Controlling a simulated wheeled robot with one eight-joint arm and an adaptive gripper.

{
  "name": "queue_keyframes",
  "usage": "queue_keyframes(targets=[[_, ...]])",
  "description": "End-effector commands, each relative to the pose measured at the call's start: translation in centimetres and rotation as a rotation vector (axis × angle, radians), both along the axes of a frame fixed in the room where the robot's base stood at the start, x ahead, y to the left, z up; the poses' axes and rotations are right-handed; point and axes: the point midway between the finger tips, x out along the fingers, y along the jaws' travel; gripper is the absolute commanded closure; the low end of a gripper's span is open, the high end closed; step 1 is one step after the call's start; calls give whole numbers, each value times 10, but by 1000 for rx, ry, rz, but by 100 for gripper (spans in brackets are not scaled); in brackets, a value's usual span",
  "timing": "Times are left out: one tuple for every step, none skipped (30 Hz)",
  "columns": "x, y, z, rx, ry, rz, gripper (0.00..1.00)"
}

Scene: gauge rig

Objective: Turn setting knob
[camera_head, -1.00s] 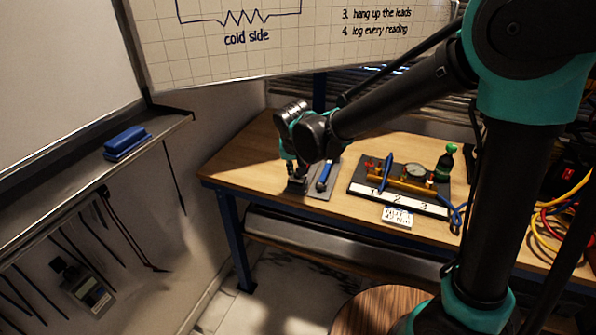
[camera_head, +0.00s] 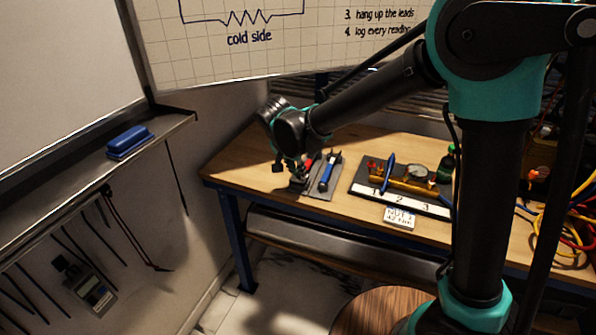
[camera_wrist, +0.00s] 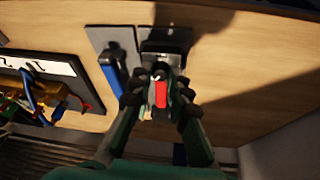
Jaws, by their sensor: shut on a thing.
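My gripper (camera_wrist: 159,92) is shut around a small red piece (camera_wrist: 161,94), which shows between its two fingers in the wrist view. I cannot tell for sure whether this is the setting knob. It sits close to a dark block (camera_wrist: 166,47) on a grey mat. In the head view my gripper (camera_head: 297,178) is low over the left part of the bench, at the dark block's place, and a bit of red (camera_head: 309,163) shows beside it. The fingers hide most of the block there.
The bench's left end is clear.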

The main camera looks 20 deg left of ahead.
Motion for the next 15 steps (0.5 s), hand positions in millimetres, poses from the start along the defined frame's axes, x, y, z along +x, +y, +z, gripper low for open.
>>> queue_keyframes(targets=[[0, 0, 0, 0, 0, -1, 100], [0, 0, 0, 1, 1, -2, 100], [0, 0, 0, 0, 1, -2, 100], [0, 0, 0, 0, 1, -2, 100], [0, 0, 0, 0, 1, -2, 100], [0, 0, 0, 1, 1, -2, 100], [0, 0, 0, 1, 1, -2, 100], [0, 0, 0, 1, 1, -1, 100], [0, 0, 0, 1, 1, -1, 100], [0, 0, 0, 1, 1, -1, 100], [0, 0, 0, 1, 1, -1, 79], [0, 0, 0, 1, 1, -1, 74], [0, 0, 0, 1, 1, -1, 71], [0, 0, 0, 1, 1, -1, 67], [0, 0, 0, 1, 1, -1, 62]])
